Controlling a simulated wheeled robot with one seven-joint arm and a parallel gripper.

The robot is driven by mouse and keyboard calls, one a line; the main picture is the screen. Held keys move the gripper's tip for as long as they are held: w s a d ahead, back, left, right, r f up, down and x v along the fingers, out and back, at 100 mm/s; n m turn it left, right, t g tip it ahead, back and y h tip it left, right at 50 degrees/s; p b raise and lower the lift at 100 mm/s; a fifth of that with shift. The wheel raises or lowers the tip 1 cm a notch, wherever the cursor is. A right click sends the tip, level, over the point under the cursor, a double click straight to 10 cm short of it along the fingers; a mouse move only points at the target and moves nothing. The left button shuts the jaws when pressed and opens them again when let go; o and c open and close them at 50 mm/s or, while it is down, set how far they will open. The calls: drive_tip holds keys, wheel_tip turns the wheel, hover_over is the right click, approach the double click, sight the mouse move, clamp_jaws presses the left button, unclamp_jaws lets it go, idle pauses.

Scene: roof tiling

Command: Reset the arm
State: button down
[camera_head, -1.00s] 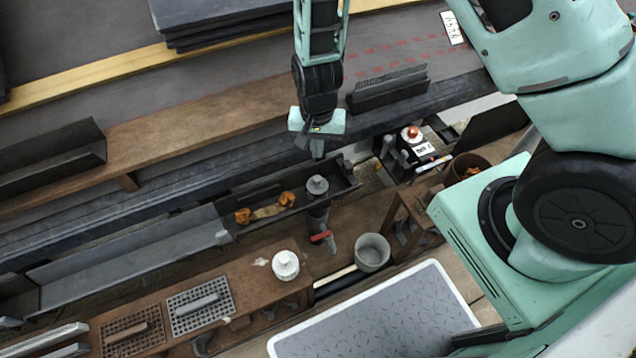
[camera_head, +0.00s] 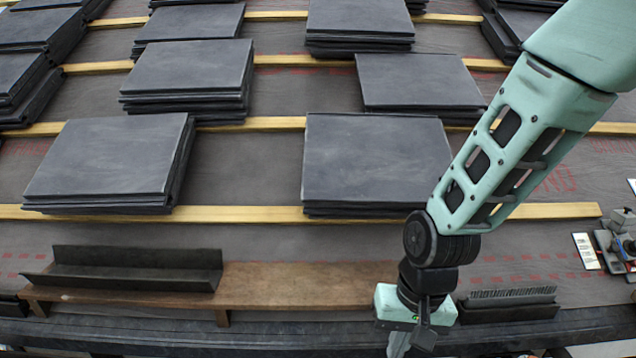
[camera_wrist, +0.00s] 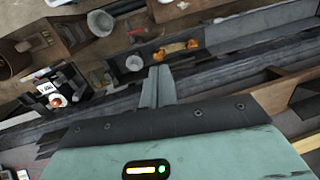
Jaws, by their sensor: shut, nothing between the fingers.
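My gripper (camera_head: 408,340) hangs pointing down at the lower right of the head view, in front of the wooden plank at the roof's lower edge. Its fingertips run to the bottom of that view. In the wrist view my gripper's fingers (camera_wrist: 157,86) are together with nothing between them. They point out over the dark gutter edge (camera_wrist: 205,75), apart from the objects beyond it.
Stacks of dark slates (camera_head: 375,160) lie on wooden battens (camera_head: 250,214) across the roof. A dark angled trough (camera_head: 135,268) rests on the wooden plank (camera_head: 300,287). A brush-like strip (camera_head: 508,302) lies right of my gripper. The wrist view shows a grey bucket (camera_wrist: 101,22) and orange items (camera_wrist: 178,48).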

drive_tip(key=s+d+r+n+h, duration=0.1)
drive_tip(key=s+r+n, duration=0.7)
drive_tip(key=s+r, duration=0.45)
wheel_tip(320, 180, up, 22)
drive_tip(key=p, duration=2.3)
drive_tip(key=shift+s+t, duration=0.3)
drive_tip(key=shift+s, duration=0.05)
